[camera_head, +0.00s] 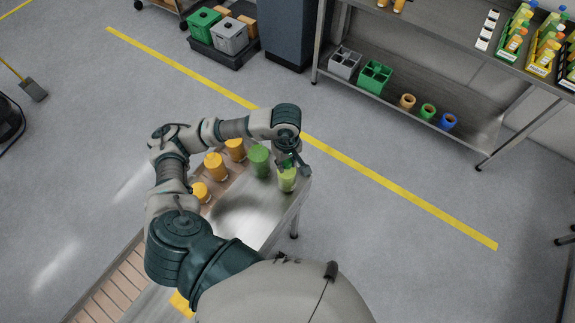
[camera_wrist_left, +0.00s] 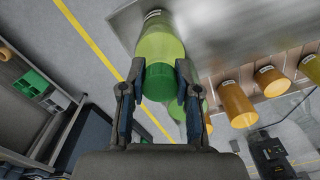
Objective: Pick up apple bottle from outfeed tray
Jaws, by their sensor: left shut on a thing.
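My left gripper (camera_head: 288,164) is shut on a light green bottle (camera_head: 287,181), likely the apple bottle, at the right end of the metal outfeed tray (camera_head: 248,218). In the left wrist view, the fingers (camera_wrist_left: 158,85) stand on both sides of its green cap end, and the bottle's pale green body (camera_wrist_left: 161,42) shows beyond. I cannot tell whether its base touches the tray. A second, darker green bottle (camera_head: 259,160) stands just left of it. My right gripper is not in view.
Several orange bottles, one of them here (camera_head: 216,166), stand left of the green ones along the tray and conveyor. A steel shelf (camera_head: 460,130) with cartons, crates and coloured rings stands at the upper right. Open floor with a yellow line (camera_head: 400,190) lies between.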

